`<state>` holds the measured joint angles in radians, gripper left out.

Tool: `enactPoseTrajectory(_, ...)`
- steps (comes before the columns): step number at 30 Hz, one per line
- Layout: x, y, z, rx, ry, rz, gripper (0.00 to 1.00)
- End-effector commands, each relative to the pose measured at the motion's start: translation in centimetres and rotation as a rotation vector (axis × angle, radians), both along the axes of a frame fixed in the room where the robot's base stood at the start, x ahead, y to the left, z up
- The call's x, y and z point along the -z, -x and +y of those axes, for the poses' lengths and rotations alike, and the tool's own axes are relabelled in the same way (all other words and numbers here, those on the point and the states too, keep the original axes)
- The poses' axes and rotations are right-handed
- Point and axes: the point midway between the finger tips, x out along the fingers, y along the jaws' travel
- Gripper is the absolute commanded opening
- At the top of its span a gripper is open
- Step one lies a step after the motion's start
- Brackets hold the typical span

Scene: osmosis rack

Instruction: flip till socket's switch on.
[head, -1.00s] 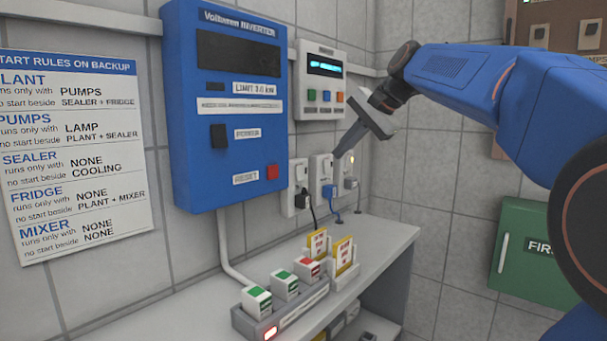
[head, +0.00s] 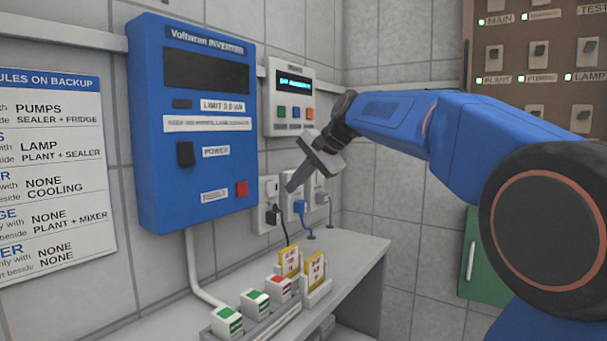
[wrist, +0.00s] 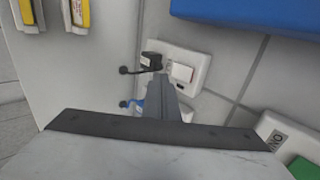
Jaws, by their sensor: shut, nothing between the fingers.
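Three wall sockets stand in a row under the small white control box. The left socket (head: 264,189) has a black plug (head: 273,213), the middle socket (head: 298,215) a blue plug (head: 300,207), and the right socket (head: 322,212) a pale plug (head: 321,198). I cannot read which one is the till's. My gripper (head: 290,188) is shut and empty, its tip by the left and middle sockets. In the wrist view, the fingers (wrist: 161,82) reach toward the black-plug socket (wrist: 203,62), beside its white rocker switch (wrist: 183,72). The blue plug (wrist: 132,104) is partly hidden; contact is unclear.
A blue inverter (head: 200,150) hangs left of the sockets, with a white control box (head: 293,97) above them. Below, a grey shelf (head: 350,258) carries card holders and a row of green and red blocks. A brown switch board (head: 540,60) is at upper right.

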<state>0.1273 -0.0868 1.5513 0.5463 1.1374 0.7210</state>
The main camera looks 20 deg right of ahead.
Motion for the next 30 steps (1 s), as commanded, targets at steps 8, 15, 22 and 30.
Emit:
enactPoseTrajectory(8,1.7,-2.9,2.2,-0.003,0.001,-0.001,0.0)
enactPoseTrajectory(15,1.8,-4.2,3.1,-0.001,0.001,0.0,0.0)
enactPoseTrajectory(22,1.8,-4.2,3.1,-0.001,0.001,0.0,0.0)
enactPoseTrajectory(30,2.0,-4.6,3.3,0.0,0.001,-0.002,0.0)
